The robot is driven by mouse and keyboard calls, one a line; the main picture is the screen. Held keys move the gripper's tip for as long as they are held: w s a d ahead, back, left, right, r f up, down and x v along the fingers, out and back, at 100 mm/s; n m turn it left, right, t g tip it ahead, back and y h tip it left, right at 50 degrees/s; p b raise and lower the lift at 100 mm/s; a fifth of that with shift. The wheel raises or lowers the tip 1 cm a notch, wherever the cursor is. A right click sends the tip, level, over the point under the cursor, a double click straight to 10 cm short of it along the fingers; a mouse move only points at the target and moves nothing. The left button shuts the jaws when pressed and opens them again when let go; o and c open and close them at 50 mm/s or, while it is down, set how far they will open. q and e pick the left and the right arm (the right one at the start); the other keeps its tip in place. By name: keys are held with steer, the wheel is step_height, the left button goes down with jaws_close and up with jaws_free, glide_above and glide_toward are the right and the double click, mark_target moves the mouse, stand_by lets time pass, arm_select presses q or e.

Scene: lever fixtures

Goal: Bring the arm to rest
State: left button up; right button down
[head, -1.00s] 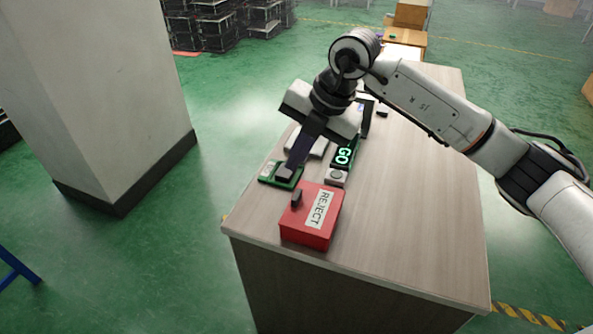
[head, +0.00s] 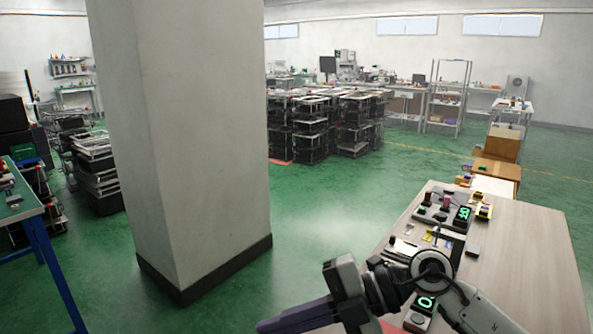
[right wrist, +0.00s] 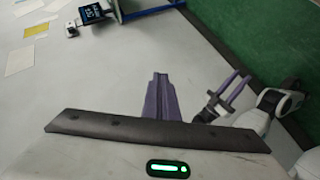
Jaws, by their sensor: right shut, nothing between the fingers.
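My right gripper (head: 264,326) is low in the head view, with its dark purple fingers together and pointing left. It is off the left side of the bench and holds nothing. In the right wrist view its purple fingers (right wrist: 160,76) also lie side by side with nothing between them. My left gripper (right wrist: 236,86) shows at the right of that wrist view, with two purple fingers apart and nothing seen between them. It does not show in the head view. My right arm covers part of the bench's near fixtures.
A grey pillar (head: 180,150) stands left of centre. Green floor (head: 310,235) is clear between pillar and bench.

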steer(key=s+d+f+m+t+h+p, duration=0.1)
steer(key=d+f+m+t+h, duration=0.3)
steer(key=f+m+t, duration=0.55)
steer(key=d+f+m+t+h+p, duration=0.15)
steer(key=d+f+m+t, duration=0.45)
steer(key=m, duration=0.7)
steer(key=s+d+f+m+g+h+p, duration=0.1)
steer(key=s+d+f+m+g+h, duration=0.1)
steer(key=s+f, duration=0.5)
steer(key=s+d+f+m+g+h, duration=0.3)
steer(key=s+d+f, duration=0.3)
steer(key=s+f, duration=0.2)
steer(key=shift+s+d+m+g+p, duration=0.4)
steer(key=shift+s+m+g, duration=0.45)
steer(key=shift+s, duration=0.15)
steer(key=shift+h, duration=0.25)
